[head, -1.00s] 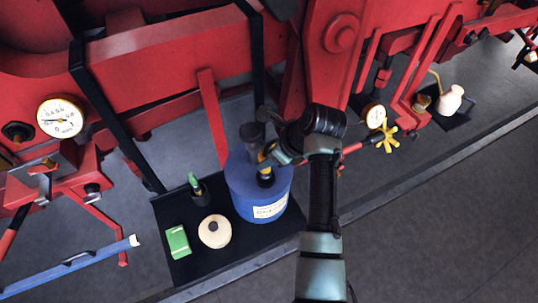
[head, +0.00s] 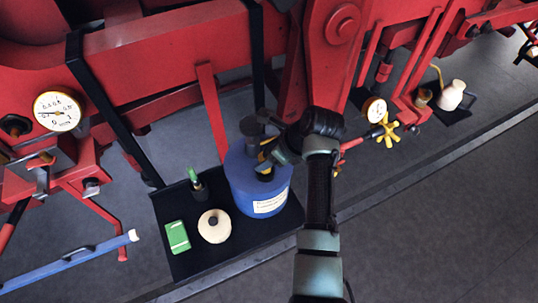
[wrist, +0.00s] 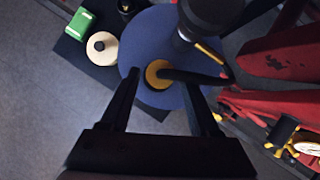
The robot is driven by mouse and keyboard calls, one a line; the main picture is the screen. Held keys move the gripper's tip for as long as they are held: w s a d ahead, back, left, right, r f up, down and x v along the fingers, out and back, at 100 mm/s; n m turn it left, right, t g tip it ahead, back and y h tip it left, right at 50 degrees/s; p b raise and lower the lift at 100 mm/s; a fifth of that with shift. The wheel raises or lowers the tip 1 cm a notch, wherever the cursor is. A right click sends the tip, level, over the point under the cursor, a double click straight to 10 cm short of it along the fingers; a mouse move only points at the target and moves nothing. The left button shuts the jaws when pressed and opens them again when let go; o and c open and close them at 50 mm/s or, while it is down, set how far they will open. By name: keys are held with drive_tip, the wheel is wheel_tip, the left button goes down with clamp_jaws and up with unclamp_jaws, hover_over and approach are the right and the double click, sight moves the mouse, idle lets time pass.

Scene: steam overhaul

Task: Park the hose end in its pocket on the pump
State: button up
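The blue drum (head: 250,195) with a white label stands on a black mat, and a dark pump body (head: 252,127) rises from its top. In the wrist view, the drum's round lid (wrist: 140,50) carries a brass disc (wrist: 154,76). A dark hose-like piece (wrist: 195,77) runs right from the disc to a reddish tip, and a brass rod (wrist: 209,53) sits by the pump. My gripper (wrist: 162,80) is open above the lid, its fingers apart on either side of the disc. I cannot tell whether a finger touches the dark piece. The pocket is not clearly distinguishable.
The black mat (head: 188,265) also holds a green box (head: 177,237), a cream round container (head: 214,226) and a small green-topped item (head: 195,180). Red machinery (head: 165,50) stands close behind. A yellow handwheel (head: 387,131) is to the right. Floor in front is clear.

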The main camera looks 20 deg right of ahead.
drive_tip(key=shift+o, duration=0.7)
drive_tip(key=shift+r, duration=0.1)
drive_tip(key=b+v, duration=0.2)
drive_tip(key=v, duration=1.1)
